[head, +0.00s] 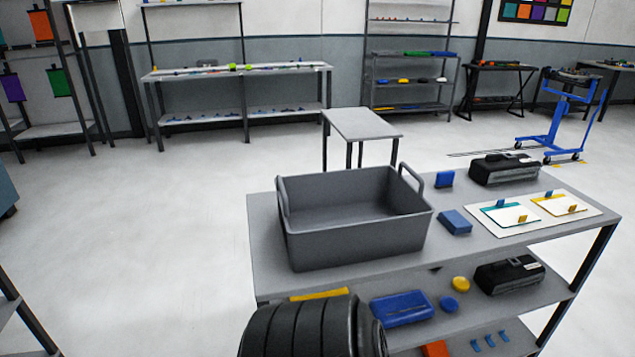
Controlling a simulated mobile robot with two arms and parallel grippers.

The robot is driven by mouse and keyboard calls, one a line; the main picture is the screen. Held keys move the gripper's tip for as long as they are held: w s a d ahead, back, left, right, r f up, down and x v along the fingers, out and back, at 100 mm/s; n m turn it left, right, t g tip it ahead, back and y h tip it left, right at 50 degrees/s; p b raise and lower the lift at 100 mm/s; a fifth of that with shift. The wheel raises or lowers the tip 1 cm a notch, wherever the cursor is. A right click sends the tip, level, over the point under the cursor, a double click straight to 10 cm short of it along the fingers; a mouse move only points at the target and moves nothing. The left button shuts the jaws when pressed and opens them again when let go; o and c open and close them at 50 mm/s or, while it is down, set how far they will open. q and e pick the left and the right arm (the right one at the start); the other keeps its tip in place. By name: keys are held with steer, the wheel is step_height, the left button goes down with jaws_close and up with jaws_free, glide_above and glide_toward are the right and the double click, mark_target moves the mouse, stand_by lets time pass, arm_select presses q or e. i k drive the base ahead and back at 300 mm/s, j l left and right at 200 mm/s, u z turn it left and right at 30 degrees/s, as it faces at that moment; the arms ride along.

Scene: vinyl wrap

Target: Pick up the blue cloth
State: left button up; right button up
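Several blue items could be the cloth, and I cannot tell for sure which one is. A flat blue folded-looking piece (455,222) lies on the grey table top, right of the grey bin. A smaller blue block (444,179) stands behind it. A larger blue piece (402,308) lies on the shelf below the table top. Neither of my grippers shows in the head view.
The open, empty-looking grey bin (355,236) fills the table's left part. A black device (503,168) and white sheets with colored pads (508,216) are at right. The floor at left (140,230) is clear.

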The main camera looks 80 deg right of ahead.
mark_target(455, 224)
steer(key=z, duration=3.6)
